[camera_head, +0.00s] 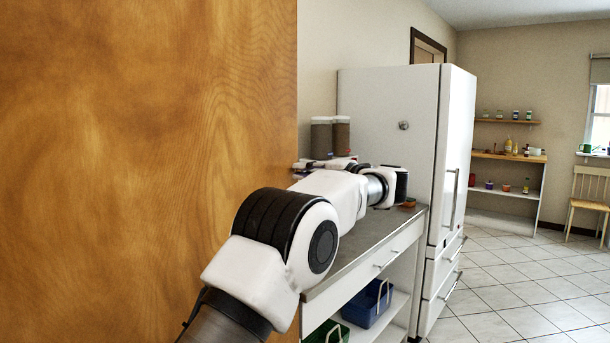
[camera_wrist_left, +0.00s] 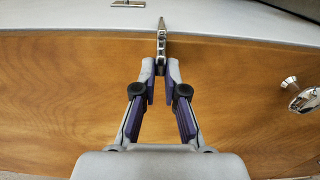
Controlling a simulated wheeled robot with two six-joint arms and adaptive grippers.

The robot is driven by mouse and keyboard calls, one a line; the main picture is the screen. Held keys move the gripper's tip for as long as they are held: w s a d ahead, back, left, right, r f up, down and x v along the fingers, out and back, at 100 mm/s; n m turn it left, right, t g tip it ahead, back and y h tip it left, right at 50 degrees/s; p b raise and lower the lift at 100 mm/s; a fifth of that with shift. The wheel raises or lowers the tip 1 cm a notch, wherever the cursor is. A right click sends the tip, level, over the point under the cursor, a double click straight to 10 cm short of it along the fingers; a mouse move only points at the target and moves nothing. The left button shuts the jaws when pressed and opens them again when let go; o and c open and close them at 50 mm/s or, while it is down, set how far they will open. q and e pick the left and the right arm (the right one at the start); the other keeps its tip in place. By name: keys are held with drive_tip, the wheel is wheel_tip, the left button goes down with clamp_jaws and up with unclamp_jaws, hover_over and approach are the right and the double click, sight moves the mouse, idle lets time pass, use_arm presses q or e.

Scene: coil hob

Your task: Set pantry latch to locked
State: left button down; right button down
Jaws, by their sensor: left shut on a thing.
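The pantry latch (camera_wrist_left: 161,38) is a narrow metal piece in the left wrist view, standing out along the edge of a brown wooden door (camera_wrist_left: 70,85). My left gripper (camera_wrist_left: 161,68) is shut on its near end, with the fingertips converging there. The fingertips cover that end, and I cannot read the latch's setting. In the head view the door (camera_head: 150,150) fills the left side. My left arm reaches past its edge, and the gripper (camera_head: 303,166) shows small at that edge, facing the door. The latch cannot be made out there. My right gripper is in neither view.
A round metal knob (camera_wrist_left: 302,98) sits on the door at the right of the wrist view. A grey counter (camera_head: 345,258) with two canisters (camera_head: 331,138) stands beyond my arm, next to a white fridge (camera_head: 390,115). The tiled floor (camera_head: 510,290) at right is clear.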

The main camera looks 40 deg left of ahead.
use_arm(q)
drive_tip(key=shift+r, duration=0.25)
drive_tip(key=c, duration=1.2)
unclamp_jaws()
drive_tip(key=shift+a, duration=0.1)
drive_tip(key=shift+c, duration=0.2)
drive_tip(key=d, duration=1.1)
drive_tip(key=shift+s+d+f, duration=0.3)
drive_tip(key=shift+s, duration=0.05)
